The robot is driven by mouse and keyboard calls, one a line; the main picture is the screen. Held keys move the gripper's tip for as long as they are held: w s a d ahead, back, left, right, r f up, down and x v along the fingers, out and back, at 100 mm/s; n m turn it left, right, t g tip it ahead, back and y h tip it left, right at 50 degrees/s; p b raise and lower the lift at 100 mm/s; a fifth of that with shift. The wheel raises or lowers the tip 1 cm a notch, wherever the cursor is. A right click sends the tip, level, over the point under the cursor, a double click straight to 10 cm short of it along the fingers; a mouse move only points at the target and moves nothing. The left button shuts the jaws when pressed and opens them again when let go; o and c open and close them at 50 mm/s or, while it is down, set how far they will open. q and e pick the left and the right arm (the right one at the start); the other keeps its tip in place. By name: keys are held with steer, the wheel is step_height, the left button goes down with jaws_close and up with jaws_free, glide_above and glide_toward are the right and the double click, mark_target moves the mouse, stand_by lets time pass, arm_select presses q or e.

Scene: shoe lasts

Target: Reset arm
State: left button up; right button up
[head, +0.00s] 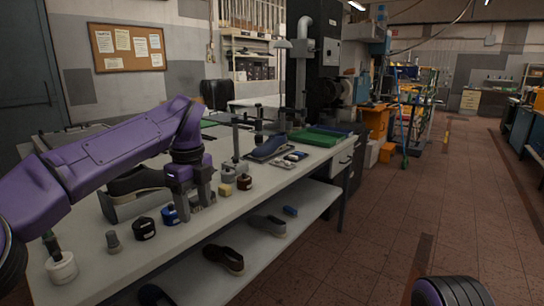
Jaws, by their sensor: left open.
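My left arm (110,150) is purple and reaches in from the left, bent down over the workbench. My left gripper (192,203) points down above the bench top and is open, with nothing seen between its fingers. It is in front of and to the right of a dark shoe (135,182), partly hidden by my arm. A dark jar with a blue part (171,215) is close beside the gripper; I cannot tell if they touch. My right gripper is out of view; only a purple part of my right arm (452,291) shows at the bottom right.
The white workbench (250,188) holds a black jar (145,229), a white pot (61,268), small jars (244,182), a blue shoe (268,147) and a green tray (318,137). Shoes (224,259) lie on the lower shelf.

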arm_select(q)
steer(key=w+a+f+m+t+y, duration=0.2)
steer(key=w+f+m+t+y, duration=0.15)
steer(key=f+m, duration=0.2)
steer(key=w+a+f+m+t+y, duration=0.2)
steer(key=f+m+y, duration=0.2)
steer(key=f+m, duration=0.15)
steer(key=s+f+m+t, duration=0.2)
steer(key=s+f+m, duration=0.1)
steer(key=f+m, duration=0.6)
steer(key=s+f+m+t, duration=0.2)
steer(key=f+m, duration=0.6)
steer(key=f, duration=0.2)
steer(key=s+a+f+m+g+h, duration=0.2)
steer(key=s+f+m+h, duration=0.2)
steer(key=s+f+m, duration=0.75)
steer(key=s+a+f+m+g, duration=0.1)
steer(key=s+a+f+g, duration=0.1)
steer(key=s, duration=1.1)
steer(key=s+a+f+m+g, duration=0.1)
steer(key=s+a+f+g, duration=0.2)
steer(key=s, duration=1)
step_height(320, 180, down, 2)
steer(key=shift+a+p, duration=0.35)
steer(key=shift+a, duration=0.65)
steer(key=shift+m, duration=0.25)
